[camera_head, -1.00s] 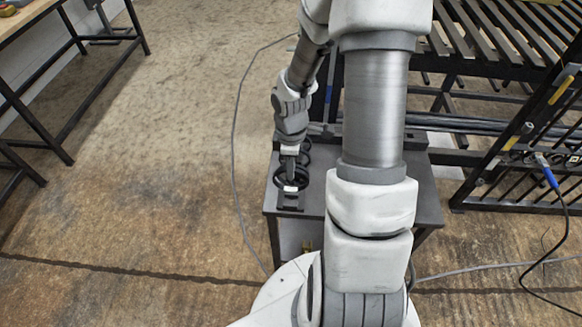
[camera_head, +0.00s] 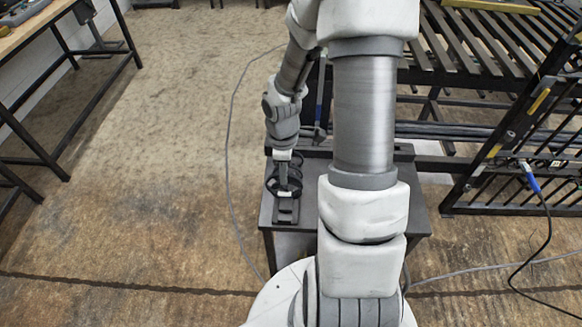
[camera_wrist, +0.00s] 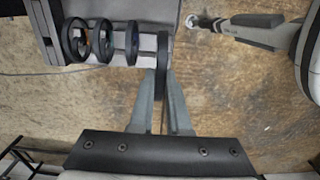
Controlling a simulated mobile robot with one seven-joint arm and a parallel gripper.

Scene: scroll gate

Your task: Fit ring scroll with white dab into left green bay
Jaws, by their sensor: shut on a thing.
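My gripper (camera_head: 284,168) points down over the left end of a small dark table. It is shut on a dark ring (camera_wrist: 162,52), which stands edge-on between the fingertips in the wrist view. A small white patch shows low on the held ring in the head view (camera_head: 284,193). In the wrist view, other dark rings (camera_wrist: 75,40) (camera_wrist: 103,40) (camera_wrist: 132,42) stand in a row to the left of the held one. I cannot make out a green bay in either view.
The small dark table (camera_head: 345,238) stands beside my base. A slatted rack (camera_head: 480,45) and a dark barred gate (camera_head: 515,165) are on the right. A workbench (camera_head: 40,40) stands at the far left. A cable (camera_head: 229,150) runs over the open floor between.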

